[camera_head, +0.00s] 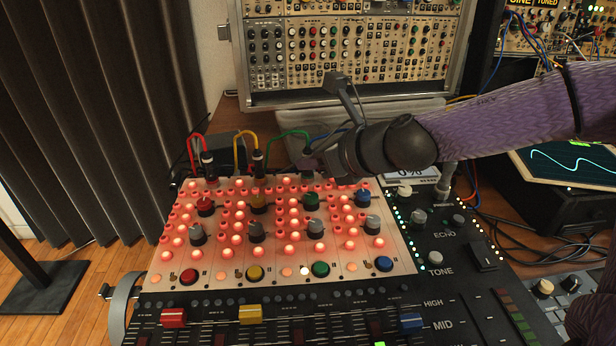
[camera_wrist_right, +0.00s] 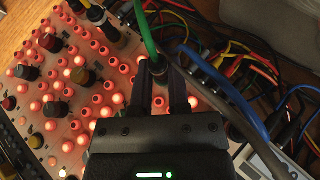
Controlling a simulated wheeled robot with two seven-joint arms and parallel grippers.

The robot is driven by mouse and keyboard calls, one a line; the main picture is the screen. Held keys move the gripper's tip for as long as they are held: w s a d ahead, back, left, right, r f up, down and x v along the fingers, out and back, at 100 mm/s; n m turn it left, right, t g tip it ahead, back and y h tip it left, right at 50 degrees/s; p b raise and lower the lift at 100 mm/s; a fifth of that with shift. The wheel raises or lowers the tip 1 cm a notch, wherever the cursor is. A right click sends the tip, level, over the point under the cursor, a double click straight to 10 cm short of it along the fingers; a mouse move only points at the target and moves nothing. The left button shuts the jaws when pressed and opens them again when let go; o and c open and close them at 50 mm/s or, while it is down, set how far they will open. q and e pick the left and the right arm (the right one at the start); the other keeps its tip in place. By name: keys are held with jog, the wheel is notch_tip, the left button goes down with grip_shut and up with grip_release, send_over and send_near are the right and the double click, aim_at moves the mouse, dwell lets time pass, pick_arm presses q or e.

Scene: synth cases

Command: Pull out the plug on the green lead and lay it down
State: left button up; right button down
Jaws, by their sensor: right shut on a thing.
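The green lead (camera_head: 286,134) arches over the back edge of the cream panel (camera_head: 399,262). In the right wrist view the green lead (camera_wrist_right: 149,32) runs down to a dark plug (camera_wrist_right: 156,72) between my right gripper's fingers. My right gripper (camera_head: 310,163) is at the back of the panel, shut on that plug; the wrist view shows its two fingers (camera_wrist_right: 160,80) on either side. The fingers hide the plug's lower end, so I cannot tell whether it sits in its socket. My left gripper is not in view.
A red lead's plug (camera_head: 207,160) and a yellow lead's plug (camera_head: 257,161) stand upright to the left. A blue lead (camera_wrist_right: 245,118) passes close to the right fingers. Knobs, lit buttons and faders crowd the console. A screen (camera_head: 570,165) stands at right.

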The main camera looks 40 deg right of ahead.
jog(key=shift+r, duration=0.15)
jog(key=shift+r+p, duration=0.35)
jog(key=shift+r, duration=0.05)
jog(key=shift+r+p, duration=1.05)
jog(key=shift+r, duration=0.4)
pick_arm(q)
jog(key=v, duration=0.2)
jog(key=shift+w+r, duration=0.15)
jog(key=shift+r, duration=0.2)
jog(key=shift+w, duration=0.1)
